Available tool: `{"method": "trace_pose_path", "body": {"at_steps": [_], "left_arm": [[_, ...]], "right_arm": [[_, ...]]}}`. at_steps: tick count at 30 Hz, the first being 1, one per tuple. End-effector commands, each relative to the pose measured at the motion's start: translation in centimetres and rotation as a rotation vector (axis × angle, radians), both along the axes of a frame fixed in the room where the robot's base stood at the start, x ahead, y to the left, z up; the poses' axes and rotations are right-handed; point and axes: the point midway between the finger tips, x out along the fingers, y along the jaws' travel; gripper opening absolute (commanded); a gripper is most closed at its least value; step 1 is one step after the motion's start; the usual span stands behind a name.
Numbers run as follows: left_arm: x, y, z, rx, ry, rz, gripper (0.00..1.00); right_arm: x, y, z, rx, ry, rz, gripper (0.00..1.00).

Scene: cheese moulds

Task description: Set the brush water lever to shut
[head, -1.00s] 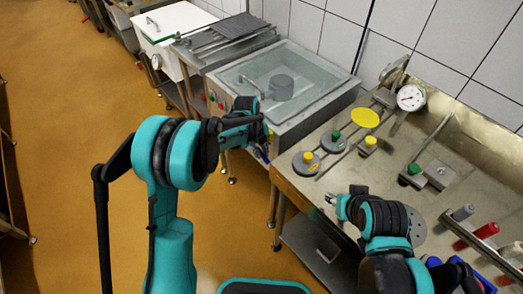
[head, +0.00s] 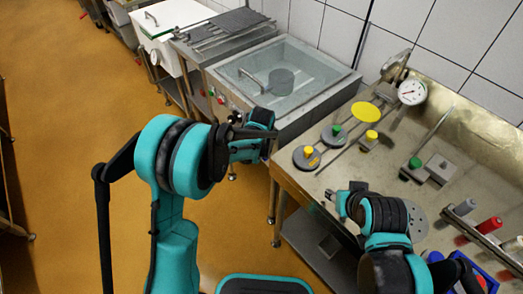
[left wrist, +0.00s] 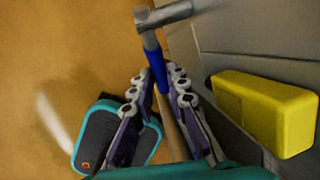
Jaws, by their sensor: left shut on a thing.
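The brush water lever, with a blue grip (left wrist: 178,78), shows in the left wrist view. Its grip joins a grey metal fitting (left wrist: 155,17) at the top. My left gripper (left wrist: 161,84) has its two dark padded fingers closed around the blue grip. In the head view my left gripper (head: 266,138) is at the front side of the sink basin, and the lever is hidden behind it. My right gripper (head: 336,200) is over the metal bench's front edge, away from the lever; its fingers are too small to judge.
A yellow block (left wrist: 265,112) sits on the grey panel right of the lever. The water basin (head: 310,85) stands behind my left gripper. The metal bench (head: 300,182) holds knobbed discs, a gauge (head: 411,92) and coloured tools. Orange floor is open at left.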

Motion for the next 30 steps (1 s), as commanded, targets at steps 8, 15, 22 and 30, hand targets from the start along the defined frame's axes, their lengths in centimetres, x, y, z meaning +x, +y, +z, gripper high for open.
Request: {"method": "trace_pose_path", "body": {"at_steps": [8,15,22,30], "left_arm": [[0.0,0.0,0.0,-0.001,0.001,0.0,0.36],[-0.1,0.0,0.5,-0.001,0.001,0.0,0.36],[-1.3,-0.1,4.3,-0.001,0.001,0.0,0.36],[-2.8,-0.2,9.5,-0.001,0.001,0.001,0.36]], "right_arm": [[0.0,0.0,0.0,0.0,0.0,0.0,0.4],[0.0,0.0,0.0,0.0,0.0,0.0,0.4],[0.0,0.0,0.0,0.0,0.0,0.0,0.4],[0.0,0.0,0.0,0.0,0.0,0.0,0.4]]}}
